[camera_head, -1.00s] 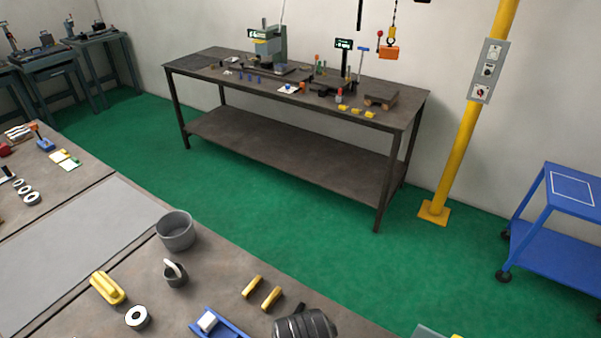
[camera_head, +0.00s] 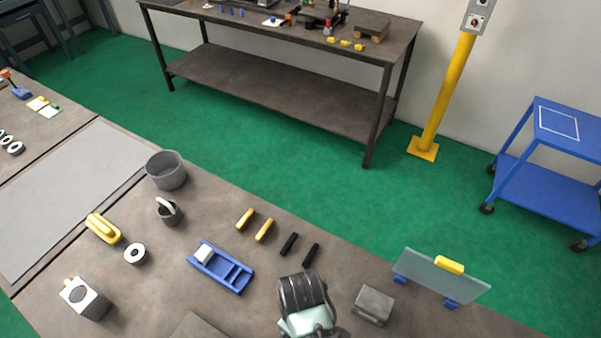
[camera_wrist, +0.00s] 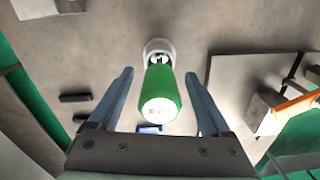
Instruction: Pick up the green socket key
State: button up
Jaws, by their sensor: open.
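The green socket key (camera_wrist: 160,96) shows in the wrist view as an upright-looking green cylinder with a pale lettered end facing the camera. A round light metal part (camera_wrist: 159,47) shows at its far end. My gripper (camera_wrist: 158,76) is open, with one blue-grey finger on each side of the key. Gaps show between the key and both fingers. I cannot tell how deep the key sits between them. In the head view my arm fills the bottom middle, and neither the key nor the fingers can be seen there.
In the head view, a blue tray (camera_head: 238,288), yellow pieces (camera_head: 264,230), black pieces (camera_head: 289,243), a grey block (camera_head: 373,306) and a clear panel (camera_head: 440,274) stand around my arm. A raised grey plate (camera_wrist: 240,90) and an orange item (camera_wrist: 296,106) are right of the key in the wrist view.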

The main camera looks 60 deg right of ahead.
jog(key=shift+f, duration=0.8)
jog(key=shift+c, duration=0.2)
grip_shut()
